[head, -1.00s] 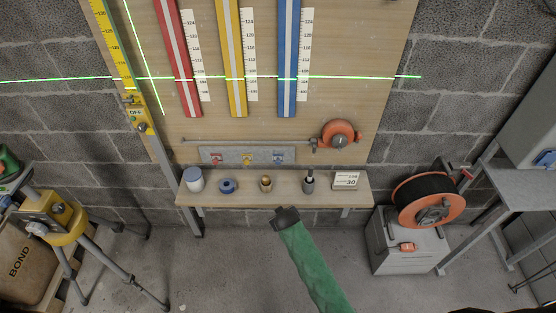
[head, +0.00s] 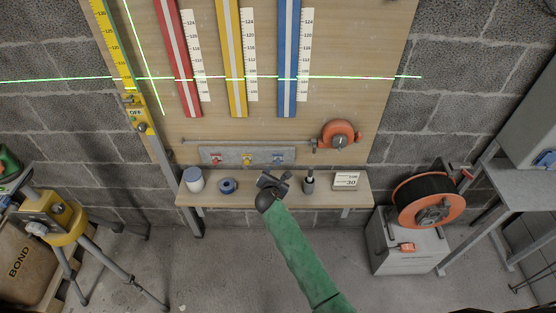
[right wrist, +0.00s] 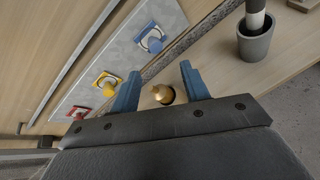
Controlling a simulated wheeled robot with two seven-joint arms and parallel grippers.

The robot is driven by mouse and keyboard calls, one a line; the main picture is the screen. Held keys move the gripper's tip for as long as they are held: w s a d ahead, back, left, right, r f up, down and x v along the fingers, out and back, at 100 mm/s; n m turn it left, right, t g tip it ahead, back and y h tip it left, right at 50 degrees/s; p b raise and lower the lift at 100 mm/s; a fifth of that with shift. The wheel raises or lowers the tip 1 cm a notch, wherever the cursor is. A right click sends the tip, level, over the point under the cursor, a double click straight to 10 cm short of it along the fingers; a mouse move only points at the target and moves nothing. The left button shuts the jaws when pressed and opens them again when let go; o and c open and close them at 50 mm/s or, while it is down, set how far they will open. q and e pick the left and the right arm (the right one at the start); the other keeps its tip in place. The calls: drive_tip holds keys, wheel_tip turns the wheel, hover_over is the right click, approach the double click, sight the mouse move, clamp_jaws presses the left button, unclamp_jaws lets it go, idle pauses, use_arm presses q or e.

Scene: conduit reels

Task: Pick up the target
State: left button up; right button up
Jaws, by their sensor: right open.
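A small brass-coloured knob-like object (right wrist: 163,93) stands on the wooden shelf (head: 325,199). In the right wrist view it sits between the two blue fingers of my right gripper (right wrist: 160,82), with a gap on each side. In the head view my right gripper (head: 272,182), on the green-sleeved arm, is over the middle of the shelf and hides this object. The gripper is open and empty. Nothing in view is labelled as the target, so I cannot tell which item it is. My left gripper is not in view.
A grey cup with a striped stick (head: 309,182) and a number card (head: 346,180) stand right. A switch panel (head: 247,157) is close behind.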

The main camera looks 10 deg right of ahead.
sight(278, 163)
drive_tip(key=w+n, duration=0.1)
drive_tip(key=n, duration=0.1)
drive_tip(key=w+n, duration=0.1)
drive_tip(key=n, duration=0.2)
drive_tip(key=w+d+n, duration=0.1)
drive_tip(key=n, duration=0.2)
drive_tip(key=shift+f+p, duration=0.15)
drive_tip(key=shift+p, duration=0.25)
drive_tip(key=shift+p+x, duration=0.55)
drive_tip(key=shift+x, duration=1.85)
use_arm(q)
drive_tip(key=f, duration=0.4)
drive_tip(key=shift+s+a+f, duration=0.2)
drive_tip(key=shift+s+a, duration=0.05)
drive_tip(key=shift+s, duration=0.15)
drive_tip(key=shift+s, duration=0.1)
use_arm(e)
clamp_jaws()
